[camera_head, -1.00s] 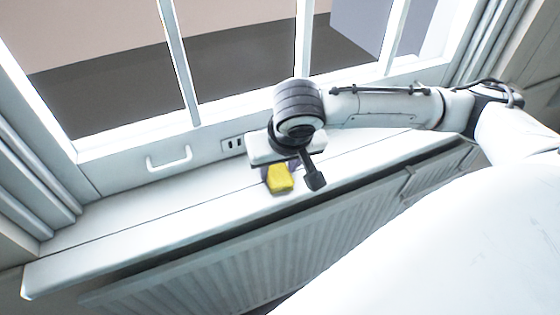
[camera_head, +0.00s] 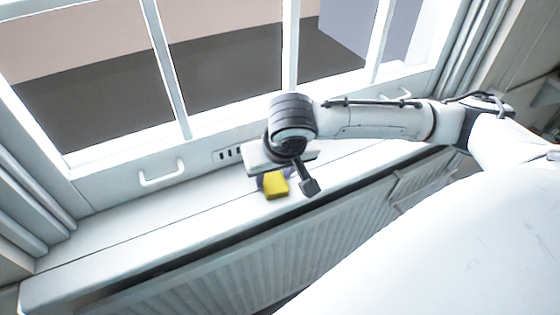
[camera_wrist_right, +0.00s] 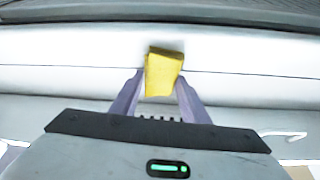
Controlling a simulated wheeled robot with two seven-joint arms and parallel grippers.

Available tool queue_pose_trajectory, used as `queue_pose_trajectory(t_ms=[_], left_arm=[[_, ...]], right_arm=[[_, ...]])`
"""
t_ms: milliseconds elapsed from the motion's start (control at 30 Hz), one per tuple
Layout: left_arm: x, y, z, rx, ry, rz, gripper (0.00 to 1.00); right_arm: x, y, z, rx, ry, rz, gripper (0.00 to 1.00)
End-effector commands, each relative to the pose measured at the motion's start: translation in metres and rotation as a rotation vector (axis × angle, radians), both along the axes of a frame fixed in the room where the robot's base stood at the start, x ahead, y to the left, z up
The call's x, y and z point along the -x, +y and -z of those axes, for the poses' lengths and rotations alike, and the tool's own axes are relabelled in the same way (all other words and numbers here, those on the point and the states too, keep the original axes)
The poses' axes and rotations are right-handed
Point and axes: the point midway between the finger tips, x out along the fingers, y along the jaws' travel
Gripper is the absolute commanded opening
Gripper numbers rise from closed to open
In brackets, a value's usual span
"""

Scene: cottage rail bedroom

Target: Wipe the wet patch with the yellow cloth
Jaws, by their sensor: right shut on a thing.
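The yellow cloth (camera_head: 275,186) is a small folded block at the windowsill (camera_head: 225,200). My right gripper (camera_head: 272,178) is over the sill and shut on the cloth. In the right wrist view the cloth (camera_wrist_right: 164,72) sits between the two purple-grey fingers of my right gripper (camera_wrist_right: 160,90), over the white sill. I cannot tell whether the cloth touches the sill. No wet patch can be made out on the white surface in either view. My left gripper is not in view.
A ribbed radiator (camera_head: 240,265) is below the sill's front edge. The sill left of the cloth is clear.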

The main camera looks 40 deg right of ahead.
Motion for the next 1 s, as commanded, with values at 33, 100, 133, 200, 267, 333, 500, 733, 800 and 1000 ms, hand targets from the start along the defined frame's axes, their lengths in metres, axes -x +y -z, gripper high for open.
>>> queue_pose_trajectory(t_ms=[33,100,133,200,267,333,500,733,800,1000], left_arm=[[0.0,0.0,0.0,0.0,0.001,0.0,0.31],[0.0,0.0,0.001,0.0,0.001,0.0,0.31],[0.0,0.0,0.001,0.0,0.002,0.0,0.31],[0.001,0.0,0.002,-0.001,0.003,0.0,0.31],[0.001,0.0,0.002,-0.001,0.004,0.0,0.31],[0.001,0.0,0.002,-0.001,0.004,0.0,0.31],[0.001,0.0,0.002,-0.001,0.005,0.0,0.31],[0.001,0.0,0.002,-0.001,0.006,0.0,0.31],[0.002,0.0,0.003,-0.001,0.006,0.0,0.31],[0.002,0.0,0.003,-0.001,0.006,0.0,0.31]], right_arm=[[0.001,0.005,0.001,-0.003,0.001,0.0,0.2],[0.001,0.01,0.001,-0.003,0.001,0.002,0.2],[0.001,0.012,0.001,-0.003,0.001,0.003,0.2],[0.002,0.018,0.001,-0.004,0.001,0.005,0.2],[0.001,0.018,-0.003,-0.002,-0.001,0.008,0.2],[-0.001,0.019,-0.019,-0.002,-0.007,0.004,0.2],[-0.001,0.021,-0.034,-0.002,-0.002,-0.001,0.2],[-0.002,0.023,-0.055,-0.002,-0.003,-0.007,0.2],[-0.003,0.024,-0.062,0.0,-0.003,-0.009,0.2],[-0.004,0.026,-0.077,0.0,-0.002,-0.013,0.2]])
